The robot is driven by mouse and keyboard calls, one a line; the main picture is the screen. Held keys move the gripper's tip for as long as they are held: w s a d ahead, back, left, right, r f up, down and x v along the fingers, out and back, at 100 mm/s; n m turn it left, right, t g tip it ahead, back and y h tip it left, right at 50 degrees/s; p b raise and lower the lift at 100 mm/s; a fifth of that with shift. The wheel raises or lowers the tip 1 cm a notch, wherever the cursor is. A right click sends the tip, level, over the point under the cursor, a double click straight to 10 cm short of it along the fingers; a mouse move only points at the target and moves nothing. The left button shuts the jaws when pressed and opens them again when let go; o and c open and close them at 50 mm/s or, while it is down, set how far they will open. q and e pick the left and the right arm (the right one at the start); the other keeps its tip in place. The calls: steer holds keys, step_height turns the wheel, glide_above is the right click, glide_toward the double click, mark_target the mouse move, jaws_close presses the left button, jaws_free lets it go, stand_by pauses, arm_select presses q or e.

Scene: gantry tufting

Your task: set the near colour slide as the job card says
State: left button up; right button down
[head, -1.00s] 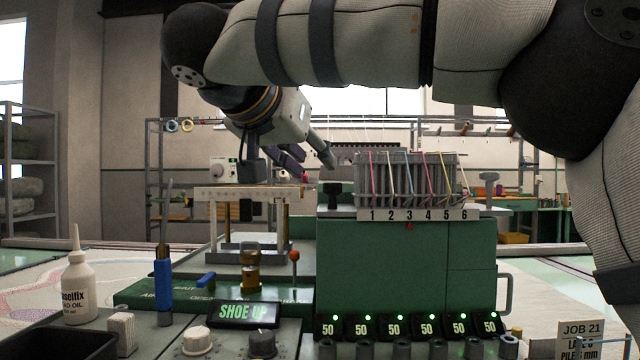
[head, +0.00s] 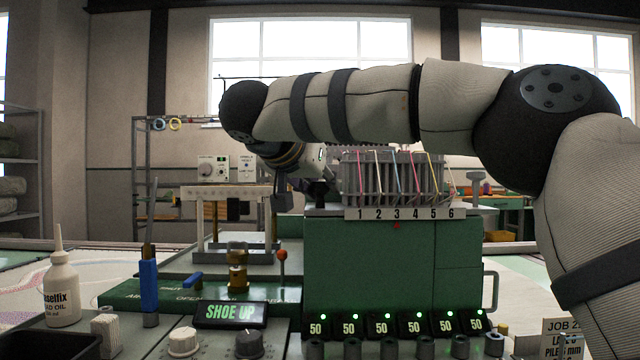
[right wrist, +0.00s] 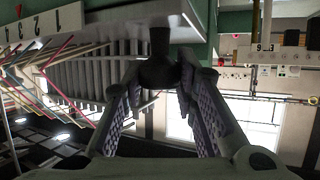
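The numbered comb block (head: 396,185) stands on the green housing, with coloured yarns over its slots and a 1 to 6 strip in front. A dark knob (head: 318,190) sits at its left end. In the right wrist view the knob (right wrist: 158,70) lies between the fingertips of my right gripper (right wrist: 160,78), which look apart on either side; contact is not clear. The job card (head: 562,340) is at the lower right, partly cut off and covered. My left gripper is out of view.
Below the housing (head: 370,265) stand several small displays (head: 381,327) reading 50, with green lights. A "SHOE UP" sign (head: 230,313), an oil bottle (head: 62,293) and a blue-handled tool (head: 149,285) are at the left.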

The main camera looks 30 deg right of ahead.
steer(key=w+a, duration=0.4)
steer(key=a, duration=0.4)
steer(key=shift+w+b, duration=0.4)
steer(key=shift+b, duration=0.05)
steer(key=shift+r, duration=0.1)
steer(key=c, duration=1.6)
jaws_free()
steer(key=shift+w+a, duration=0.1)
steer(key=shift+a, duration=0.05)
steer(key=v, duration=1.2)
steer(key=shift+f, duration=0.25)
